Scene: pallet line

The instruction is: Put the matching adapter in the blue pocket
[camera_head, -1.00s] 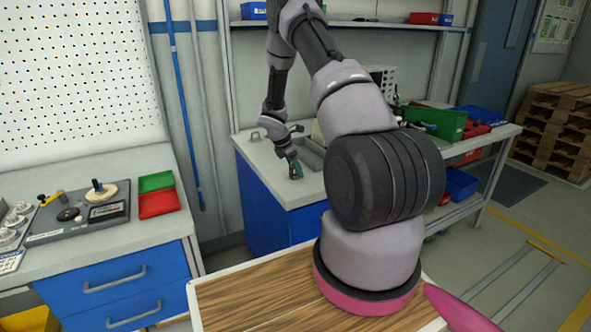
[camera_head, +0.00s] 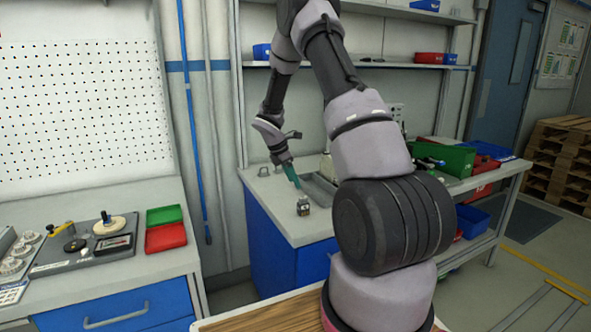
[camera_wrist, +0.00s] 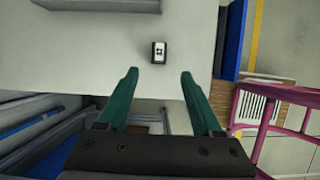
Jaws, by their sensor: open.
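A small dark block with a light top and dark markings (camera_head: 303,206), possibly the adapter, stands on the grey counter (camera_head: 288,222) above the blue cabinet. It also shows in the wrist view (camera_wrist: 159,52), beyond the fingertips and roughly centred between them. My gripper (camera_head: 296,184) has green fingers and is just above the block, apart from it. In the wrist view my gripper (camera_wrist: 159,75) is open with nothing between its fingers. I cannot make out a blue pocket for certain.
Green (camera_head: 445,158) and red bins stand farther right on the counter. The left bench holds a dark fixture board (camera_head: 85,247), a green tray (camera_head: 165,215) and a red tray (camera_head: 165,238). Counter around the block is clear.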

